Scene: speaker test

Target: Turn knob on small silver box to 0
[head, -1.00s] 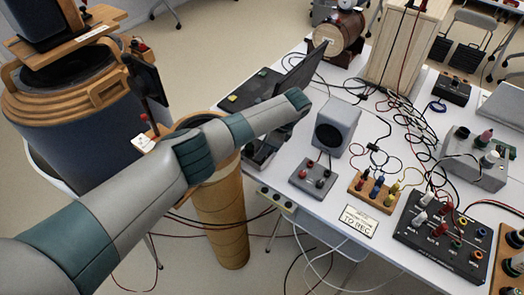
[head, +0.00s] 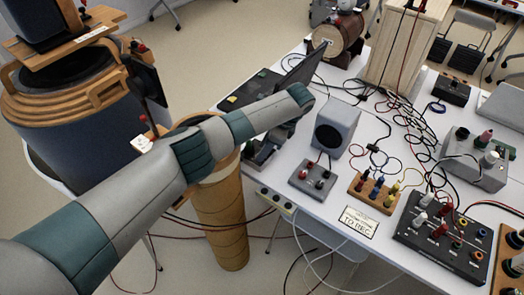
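A small silver-grey box (head: 313,180) with red and dark fittings on top lies on the white table, just below the grey speaker cube. A larger silver box (head: 474,163) with several posts on top stands at the right; I cannot tell which one carries the knob or read any setting. My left arm reaches in from the lower left. Its dark gripper (head: 264,152) seems to hang below the wrist, left of the small box and apart from it. It is partly hidden by my forearm, so its finger opening is unclear. My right gripper is out of view.
The grey speaker cube (head: 335,128) stands just right of my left wrist. A laptop (head: 300,72) is behind it. A wooden terminal block (head: 374,190), a black connector panel (head: 443,236) and loose cables crowd the right. A tan cylinder (head: 220,225) stands beside the table.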

